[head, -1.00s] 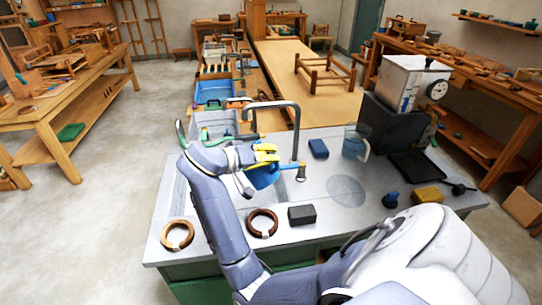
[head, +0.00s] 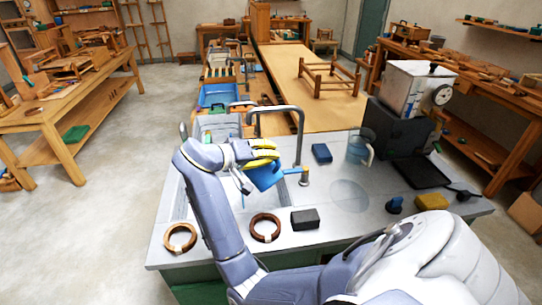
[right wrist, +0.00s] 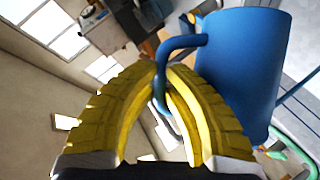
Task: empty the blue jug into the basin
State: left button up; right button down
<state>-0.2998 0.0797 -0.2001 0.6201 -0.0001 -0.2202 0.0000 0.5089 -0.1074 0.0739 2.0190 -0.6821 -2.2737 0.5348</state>
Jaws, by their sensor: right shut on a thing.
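The blue jug (head: 264,177) is held in the air above the counter, beside the tap, and looks tilted. My right gripper (head: 262,153), with yellow fingers, is shut on its handle. In the right wrist view the jug (right wrist: 243,70) is to the right of the fingers (right wrist: 163,85), its handle passing between them. The basin (head: 240,206) is sunk into the left part of the grey counter, below the gripper, and my right arm hides much of it. The jug's contents cannot be seen. My left gripper is not in view.
A tall metal tap (head: 299,140) stands close behind the jug. Two brown rings (head: 180,238) (head: 265,227) and a dark block (head: 304,218) lie along the front edge. A clear pitcher (head: 358,150) and a blue block (head: 321,153) stand at the back.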

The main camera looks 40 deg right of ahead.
jog(key=shift+w+a+r+n+g+h, duration=0.2)
jog(key=shift+w+r+n+g, duration=0.15)
jog(key=shift+r, duration=0.45)
jog(key=shift+w+a+r+n+g+h, duration=0.2)
jog(key=shift+w+r+n, duration=0.25)
jog(key=shift+r, duration=0.3)
dwell(0.4)
